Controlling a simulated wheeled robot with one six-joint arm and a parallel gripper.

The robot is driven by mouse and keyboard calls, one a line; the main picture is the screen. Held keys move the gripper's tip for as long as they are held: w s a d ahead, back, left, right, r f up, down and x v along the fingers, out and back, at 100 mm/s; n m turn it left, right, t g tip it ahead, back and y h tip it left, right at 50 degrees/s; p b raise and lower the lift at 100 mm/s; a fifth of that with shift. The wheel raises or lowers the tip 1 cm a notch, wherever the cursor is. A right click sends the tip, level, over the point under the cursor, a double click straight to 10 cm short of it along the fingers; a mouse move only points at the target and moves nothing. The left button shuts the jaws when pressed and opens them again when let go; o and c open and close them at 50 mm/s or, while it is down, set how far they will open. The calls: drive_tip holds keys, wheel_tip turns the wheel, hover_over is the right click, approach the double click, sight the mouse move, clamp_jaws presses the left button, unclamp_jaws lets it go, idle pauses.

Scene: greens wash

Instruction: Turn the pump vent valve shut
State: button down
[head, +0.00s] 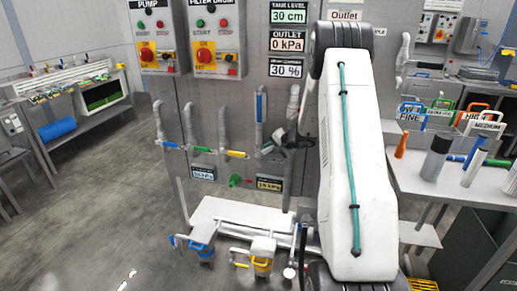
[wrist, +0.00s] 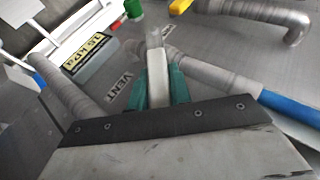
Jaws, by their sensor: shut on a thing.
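The pump vent valve's pale grey lever (wrist: 156,68) stands between my gripper's teal fingers in the wrist view, beside a label reading VENT (wrist: 117,92). My gripper (wrist: 160,82) is shut on this lever. The lever's lower end and the valve body are hidden by my fingers and the dark gripper edge. In the head view my gripper (head: 278,142) is at the pipework on the grey panel, left of my white arm. The lever is too small there to tell its angle.
Pipes with blue (head: 172,146) and yellow (head: 236,154) handles are left of my gripper. A green fitting (head: 235,180) and a yellow-lit display (head: 269,184) are below. A bench with filter parts (head: 450,185) stands at right.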

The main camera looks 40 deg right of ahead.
drive_tip(key=shift+s+d+f, duration=0.1)
drive_tip(key=shift+s+f, duration=0.1)
drive_tip(key=shift+f, duration=0.1)
idle(0.4)
drive_tip(key=c, duration=1.3)
unclamp_jaws()
drive_tip(key=shift+r, duration=0.1)
drive_tip(key=v, duration=0.7)
drive_tip(key=shift+s+d, duration=0.1)
drive_tip(key=shift+s, duration=0.3)
